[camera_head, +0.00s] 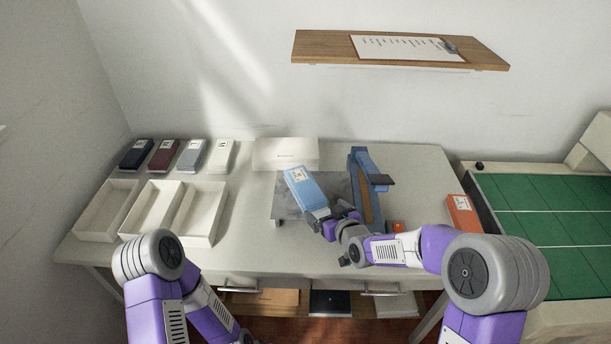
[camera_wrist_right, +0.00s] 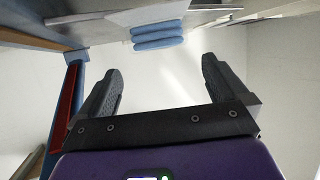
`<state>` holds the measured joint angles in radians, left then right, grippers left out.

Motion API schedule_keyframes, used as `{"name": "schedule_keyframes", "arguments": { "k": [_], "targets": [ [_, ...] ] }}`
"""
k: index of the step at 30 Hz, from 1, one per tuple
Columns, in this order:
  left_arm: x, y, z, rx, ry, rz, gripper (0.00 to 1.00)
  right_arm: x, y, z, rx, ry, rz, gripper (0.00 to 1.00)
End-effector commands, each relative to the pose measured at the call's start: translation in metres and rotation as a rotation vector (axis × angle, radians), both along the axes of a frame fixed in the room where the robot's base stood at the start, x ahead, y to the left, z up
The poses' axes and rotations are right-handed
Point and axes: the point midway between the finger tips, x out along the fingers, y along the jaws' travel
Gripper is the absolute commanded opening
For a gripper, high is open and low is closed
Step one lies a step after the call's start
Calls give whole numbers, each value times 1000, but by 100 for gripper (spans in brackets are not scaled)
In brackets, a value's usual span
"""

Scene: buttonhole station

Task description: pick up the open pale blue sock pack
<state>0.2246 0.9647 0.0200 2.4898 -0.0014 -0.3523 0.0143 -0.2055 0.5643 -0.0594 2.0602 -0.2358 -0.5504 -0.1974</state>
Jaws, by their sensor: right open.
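The pale blue sock pack (camera_head: 304,189) has a white label near its far end and lies over the grey plate (camera_head: 284,206) at the middle of the table. My right gripper (camera_head: 322,214) is at its near end, slightly covering that end in the head view. In the right wrist view the gripper (camera_wrist_right: 160,68) is open and empty. The pack's stacked blue folds (camera_wrist_right: 157,34) show ahead of the fingertips, apart from them and roughly in line with the gap. I cannot make out the pack's opening. My left gripper is out of view.
The blue press-like station (camera_head: 366,190) stands just right of the pack. Several sock packs (camera_head: 163,154) lie at the back left behind open white trays (camera_head: 204,211). A white box (camera_head: 286,154) is behind the plate. An orange pack (camera_head: 463,213) lies at the right edge.

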Motion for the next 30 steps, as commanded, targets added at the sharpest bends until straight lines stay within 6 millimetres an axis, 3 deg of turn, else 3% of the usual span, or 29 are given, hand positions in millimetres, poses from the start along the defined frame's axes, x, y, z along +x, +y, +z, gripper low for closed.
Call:
{"name": "schedule_keyframes", "arguments": {
  "k": [12, 20, 30],
  "targets": [
    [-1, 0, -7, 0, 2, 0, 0, 47, 22, -24, 1, 3, -1, 100],
    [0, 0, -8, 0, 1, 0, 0, 61, 29, -30, 1, 3, -1, 100],
    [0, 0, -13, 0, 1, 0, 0, 95, 45, -46, 1, 3, -1, 100]
  ]
}}
